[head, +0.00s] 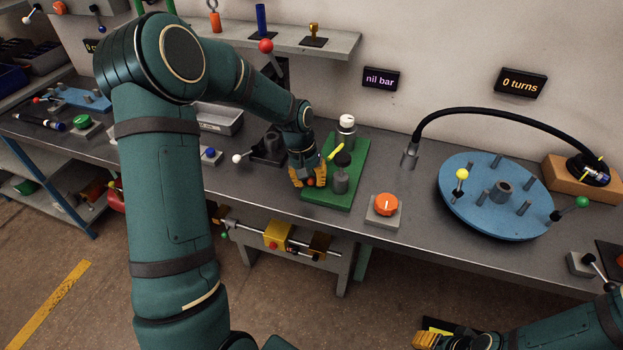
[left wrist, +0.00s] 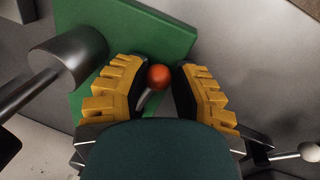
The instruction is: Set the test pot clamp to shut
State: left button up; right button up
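A green base plate (head: 352,172) on the bench carries a grey pot with a black top (head: 341,178) and a white-topped part (head: 346,128) behind it. I take this as the test pot unit. A short lever with an orange ball (left wrist: 159,77) stands at the plate; its ball also shows in the head view (head: 309,182). My left gripper (left wrist: 160,82) is around the ball, its yellow fingers apart on either side. A small gap shows on the right; contact on the left is unclear. My right gripper (head: 440,338) is low at the bottom right, partly cut off.
An orange knob on a grey block (head: 385,206) stands right of the plate. A white-ball lever (head: 238,158) is to its left. A blue round table (head: 470,219) and a black hose (head: 510,113) are further right. A shelf (head: 335,42) hangs above.

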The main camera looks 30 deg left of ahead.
pick_arm(q)
jog(key=shift+d, duration=0.2)
grip_shut()
jog(key=shift+a+m, duration=0.1)
jog(key=shift+m, duration=0.2)
jog(key=shift+a+m+g+p, duration=0.3)
jog(key=shift+a+m+p, duration=0.25)
jog(key=shift+m+p, duration=0.25)
jog(key=m, duration=0.1)
jog(key=a+m+p, duration=0.1)
jog(key=shift+w+a+m, duration=0.2)
jog(key=shift+a+m, duration=0.1)
jog(key=shift+m, duration=0.1)
jog(key=a+m+p, duration=0.1)
jog(key=w+m+g+p, duration=0.1)
jog(key=m, duration=0.1)
jog(key=shift+a+m, duration=0.3)
jog(key=shift+a, duration=0.1)
jog(key=shift+w+a+m+g+p, duration=0.15)
jog(key=shift+w+a+m+p, duration=0.2)
jog(key=shift+m, duration=0.5)
jog(key=shift+w+a+m+g+p, duration=0.15)
jog(key=shift+w+a+m, duration=0.25)
jog(key=shift+m, duration=0.45)
jog(key=shift+s, duration=0.1)
jog(key=o, duration=0.9)
grip_release()
jog(key=shift+a, duration=0.1)
